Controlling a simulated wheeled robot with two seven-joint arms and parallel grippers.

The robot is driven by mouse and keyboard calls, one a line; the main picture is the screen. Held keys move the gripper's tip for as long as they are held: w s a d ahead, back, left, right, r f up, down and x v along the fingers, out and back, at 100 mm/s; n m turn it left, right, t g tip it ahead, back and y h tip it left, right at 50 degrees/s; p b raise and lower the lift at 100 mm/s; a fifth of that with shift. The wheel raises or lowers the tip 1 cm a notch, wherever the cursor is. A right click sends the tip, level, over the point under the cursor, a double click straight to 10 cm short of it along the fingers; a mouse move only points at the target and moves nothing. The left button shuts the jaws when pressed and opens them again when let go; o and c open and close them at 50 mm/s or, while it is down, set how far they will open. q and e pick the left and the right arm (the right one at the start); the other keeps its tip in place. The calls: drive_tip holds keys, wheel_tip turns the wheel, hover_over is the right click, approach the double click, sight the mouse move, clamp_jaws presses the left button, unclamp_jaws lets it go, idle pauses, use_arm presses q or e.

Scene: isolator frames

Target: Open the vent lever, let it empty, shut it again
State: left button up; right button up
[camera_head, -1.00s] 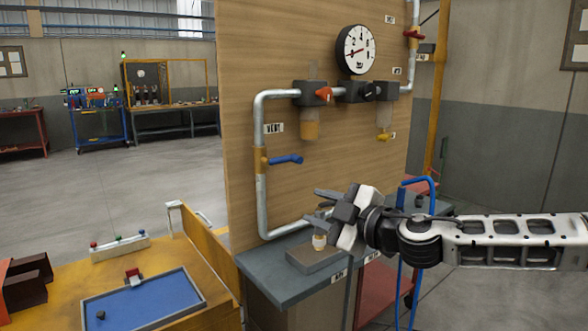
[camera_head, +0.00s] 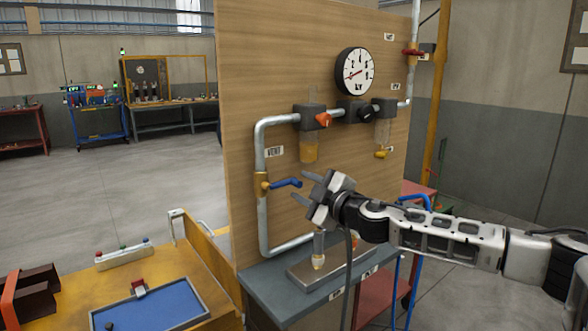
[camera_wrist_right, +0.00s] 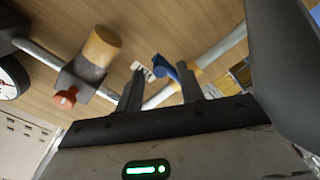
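The vent lever (camera_head: 286,183) is a blue handle on a yellow valve body (camera_head: 262,185) in the vertical pipe, below the VENT label (camera_head: 276,152). It lies roughly level, across the pipe, pointing right. My right gripper (camera_head: 302,187) is open and empty just right of the lever's end. In the right wrist view the lever (camera_wrist_right: 164,69) shows between and beyond the two spread fingers (camera_wrist_right: 160,82); contact cannot be told. The round gauge (camera_head: 355,71) has a red needle pointing lower left. My left gripper is not in view.
The grey pipe (camera_head: 260,225) and wooden panel (camera_head: 230,120) stand close by the gripper. An orange-red knob (camera_head: 323,120) and a black knob (camera_head: 367,114) sit above.

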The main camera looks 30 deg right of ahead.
sight(294, 182)
drive_tip(key=shift+w+a+p, duration=0.15)
drive_tip(key=shift+w+p, duration=0.2)
drive_tip(key=shift+w, duration=1.9)
